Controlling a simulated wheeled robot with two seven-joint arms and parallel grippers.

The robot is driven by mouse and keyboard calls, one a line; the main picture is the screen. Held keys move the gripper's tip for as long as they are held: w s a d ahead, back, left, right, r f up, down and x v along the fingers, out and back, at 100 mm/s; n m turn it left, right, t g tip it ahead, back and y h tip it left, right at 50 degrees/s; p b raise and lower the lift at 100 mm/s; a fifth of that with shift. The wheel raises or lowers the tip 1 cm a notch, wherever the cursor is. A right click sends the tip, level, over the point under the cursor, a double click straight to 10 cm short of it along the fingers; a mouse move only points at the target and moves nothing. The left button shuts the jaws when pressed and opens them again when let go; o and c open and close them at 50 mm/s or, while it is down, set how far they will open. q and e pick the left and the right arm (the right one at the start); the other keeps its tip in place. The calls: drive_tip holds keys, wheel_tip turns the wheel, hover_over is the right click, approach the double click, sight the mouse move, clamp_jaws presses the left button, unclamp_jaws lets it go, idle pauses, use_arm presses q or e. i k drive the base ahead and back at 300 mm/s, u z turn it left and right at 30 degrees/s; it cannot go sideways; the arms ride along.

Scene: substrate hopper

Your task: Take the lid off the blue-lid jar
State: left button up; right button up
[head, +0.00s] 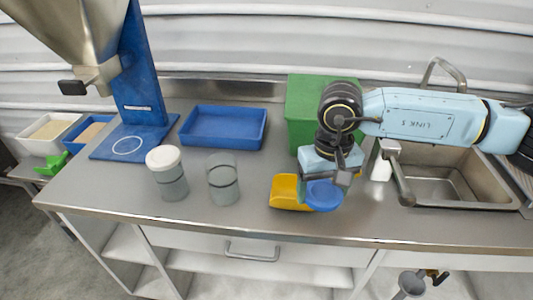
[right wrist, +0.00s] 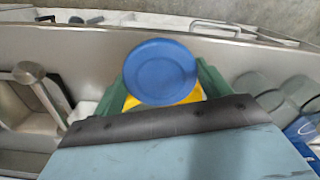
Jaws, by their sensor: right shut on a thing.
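My right gripper (head: 338,182) is shut on a round blue lid (head: 325,196), above or close to the counter. The lid also shows face-on in the right wrist view (right wrist: 160,72). A clear jar (head: 222,182) with no lid on it stands upright on the counter, left of the gripper and apart from it. A yellow scoop-like thing (head: 286,193) lies beside and partly behind the lid. I cannot tell whether the lid touches it. My left gripper is not in view.
A white-lidded jar (head: 168,182) stands left of the open jar. A blue tray (head: 222,142), a green bin (head: 300,100) and a hopper with a blue stand (head: 137,75) are behind. A sink (head: 455,180) and white bottle (head: 381,168) are right. The front counter strip is clear.

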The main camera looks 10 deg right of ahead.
sight(221, 169)
drive_tip(key=k, duration=0.4)
drive_tip(key=u, duration=1.4)
drive_tip(key=k, duration=1.1)
drive_tip(key=z, duration=0.85)
drive_tip(key=i, duration=1.65)
